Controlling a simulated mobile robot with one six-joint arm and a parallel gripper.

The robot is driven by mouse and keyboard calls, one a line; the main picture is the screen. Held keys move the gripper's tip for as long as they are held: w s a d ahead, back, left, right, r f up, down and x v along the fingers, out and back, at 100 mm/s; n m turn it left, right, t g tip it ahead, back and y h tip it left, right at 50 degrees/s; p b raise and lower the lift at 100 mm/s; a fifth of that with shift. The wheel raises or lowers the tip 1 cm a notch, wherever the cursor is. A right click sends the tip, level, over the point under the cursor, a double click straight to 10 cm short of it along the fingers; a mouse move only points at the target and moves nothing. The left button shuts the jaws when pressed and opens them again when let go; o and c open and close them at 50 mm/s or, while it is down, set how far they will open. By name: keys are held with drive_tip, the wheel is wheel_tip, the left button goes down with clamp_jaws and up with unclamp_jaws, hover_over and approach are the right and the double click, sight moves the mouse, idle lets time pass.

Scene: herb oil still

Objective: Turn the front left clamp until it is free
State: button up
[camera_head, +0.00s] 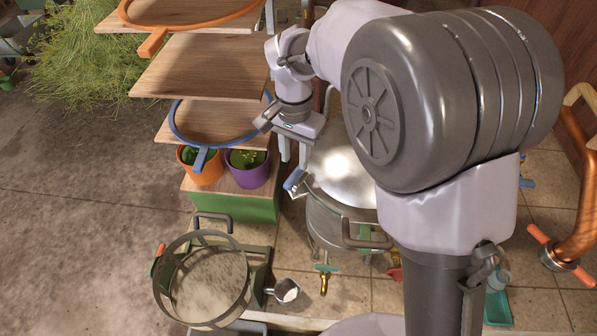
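The still pot (340,222) is a round steel vessel with a shiny domed lid (343,172), partly hidden behind my arm. A clamp with a blue handle (293,180) sits at the left of the lid's rim. My gripper (294,158) points down just above this clamp, with its two fingers apart and nothing seen between them. I cannot tell whether a fingertip touches the clamp. The right side of the lid and any clamps there are mostly hidden by my arm.
Wooden shelves with a blue-rimmed sieve (182,140), an orange pot (203,170) and a purple pot (248,172) stand close left of the gripper. A large sieve (203,283) and a metal scoop (285,291) are in front. A copper pipe (578,190) rises at right.

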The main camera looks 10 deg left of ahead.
sight(295, 173)
drive_tip(key=f, duration=0.3)
drive_tip(key=f+b, duration=0.1)
drive_tip(key=f, duration=0.6)
drive_tip(key=shift+w, duration=0.25)
